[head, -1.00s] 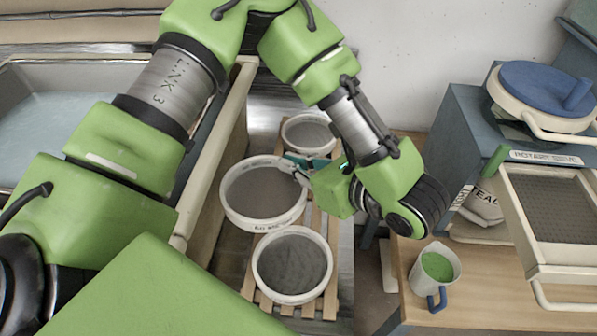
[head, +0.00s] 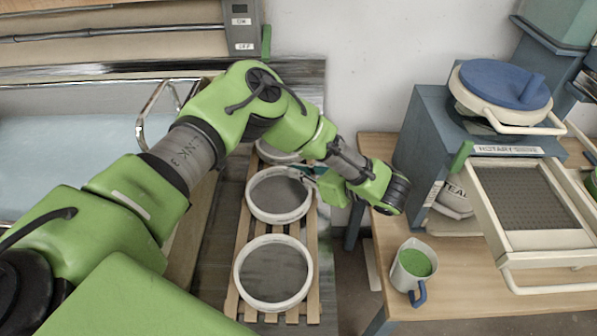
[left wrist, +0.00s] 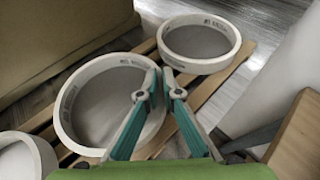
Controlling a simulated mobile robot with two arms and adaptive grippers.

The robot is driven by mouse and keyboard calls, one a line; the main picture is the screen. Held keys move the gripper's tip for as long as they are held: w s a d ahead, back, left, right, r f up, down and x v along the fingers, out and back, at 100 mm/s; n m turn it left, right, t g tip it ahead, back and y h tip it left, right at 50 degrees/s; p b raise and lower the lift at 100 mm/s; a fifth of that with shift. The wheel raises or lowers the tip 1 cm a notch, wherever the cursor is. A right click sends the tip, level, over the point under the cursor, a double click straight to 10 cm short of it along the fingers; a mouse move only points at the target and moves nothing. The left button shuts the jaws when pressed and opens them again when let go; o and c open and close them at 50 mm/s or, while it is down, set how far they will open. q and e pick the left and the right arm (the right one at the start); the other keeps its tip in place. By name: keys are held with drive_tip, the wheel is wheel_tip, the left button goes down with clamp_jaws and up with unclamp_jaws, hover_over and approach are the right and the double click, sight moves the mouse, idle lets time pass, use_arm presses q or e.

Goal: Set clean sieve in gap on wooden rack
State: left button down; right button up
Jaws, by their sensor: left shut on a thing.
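The clean sieve (head: 279,217), a round white-rimmed sieve with grey mesh, is between two other sieves along the wooden rack (head: 237,290). It looks level, at or very near the slats; I cannot tell whether it touches them. My left gripper (head: 306,175) is shut on its right rim. In the left wrist view the fingers (left wrist: 160,88) pinch the rim of this sieve (left wrist: 68,118). A near sieve (head: 272,304) sits on the front of the rack. A far sieve (head: 270,155) is partly hidden by my arm; it shows clearly in the left wrist view (left wrist: 200,66). My right gripper is out of view.
A water-filled sink (head: 70,150) is at left. At right a wooden table (head: 460,292) holds a mug of green glaze (head: 413,265), a blue machine (head: 425,125) and a framed mesh tray (head: 555,240). A pale wall (head: 355,60) stands behind.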

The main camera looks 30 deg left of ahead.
use_arm(q)
drive_tip(key=shift+f, duration=0.45)
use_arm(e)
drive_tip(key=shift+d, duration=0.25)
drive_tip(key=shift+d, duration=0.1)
use_arm(q)
drive_tip(key=c, duration=2.2)
unclamp_jaws()
drive_tip(key=shift+f, duration=0.1)
drive_tip(key=shift+r, duration=0.2)
drive_tip(key=b+v, duration=0.1)
drive_tip(key=v, duration=1.1)
drive_tip(key=shift+b, duration=0.3)
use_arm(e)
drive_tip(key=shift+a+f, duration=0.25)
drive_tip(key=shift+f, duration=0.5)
